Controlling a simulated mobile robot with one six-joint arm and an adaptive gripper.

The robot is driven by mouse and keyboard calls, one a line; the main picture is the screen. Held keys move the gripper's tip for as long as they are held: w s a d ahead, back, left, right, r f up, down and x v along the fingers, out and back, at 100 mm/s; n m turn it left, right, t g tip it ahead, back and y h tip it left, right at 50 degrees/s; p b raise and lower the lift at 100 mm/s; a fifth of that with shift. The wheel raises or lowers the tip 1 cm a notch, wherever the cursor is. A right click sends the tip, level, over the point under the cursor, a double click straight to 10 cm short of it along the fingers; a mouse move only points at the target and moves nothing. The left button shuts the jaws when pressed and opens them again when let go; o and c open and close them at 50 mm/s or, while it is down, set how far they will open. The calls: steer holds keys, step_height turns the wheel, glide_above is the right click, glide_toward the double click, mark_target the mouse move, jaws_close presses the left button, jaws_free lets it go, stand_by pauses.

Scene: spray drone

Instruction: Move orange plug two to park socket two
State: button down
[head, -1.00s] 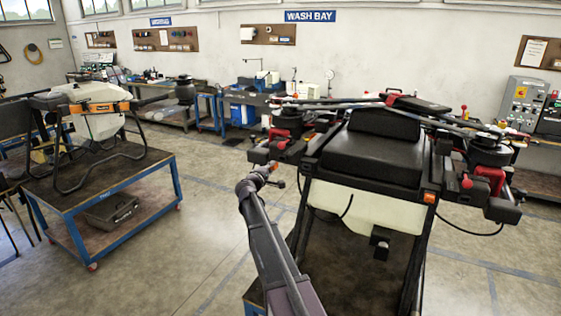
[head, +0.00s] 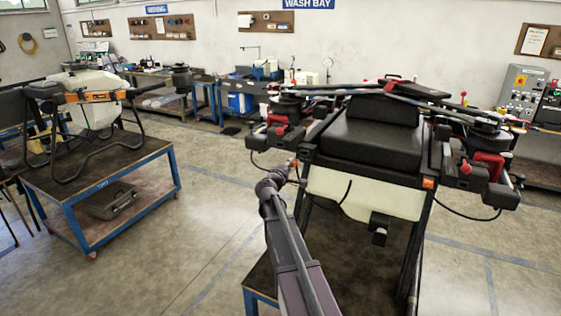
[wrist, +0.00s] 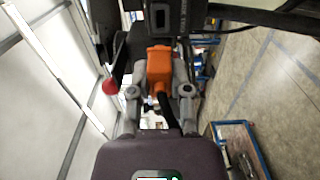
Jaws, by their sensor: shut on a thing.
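My gripper (wrist: 159,88) is shut on an orange plug (wrist: 158,66) in the wrist view, with one grey finger on each side. A black cable runs back from the plug between the fingers. The plug's far end meets or lies just before a dark housing (wrist: 160,22) with a slot-like opening; I cannot tell whether they touch. In the head view my gripper (head: 290,172) is beside the drone's (head: 370,150) left front, under its left arm. The plug is barely visible there. I cannot identify park socket two.
A red knob (wrist: 110,87) is just left of the fingers in the wrist view. The drone's pale tank (head: 350,198) and hanging black cables are close to my arm. Another drone stands on a blue-framed cart (head: 90,185) at left. Floor between is clear.

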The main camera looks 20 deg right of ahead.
mark_target(292, 166)
steer(key=shift+s+d, duration=0.2)
steer(key=shift+s, duration=0.3)
steer(key=shift+w+d, duration=0.1)
steer(key=shift+w, duration=0.05)
steer(key=shift+x, duration=2.8)
steer(key=shift+x, duration=1.25)
stand_by(0.4)
steer(key=shift+c, duration=2.4)
jaws_free()
steer(key=shift+v, duration=6)
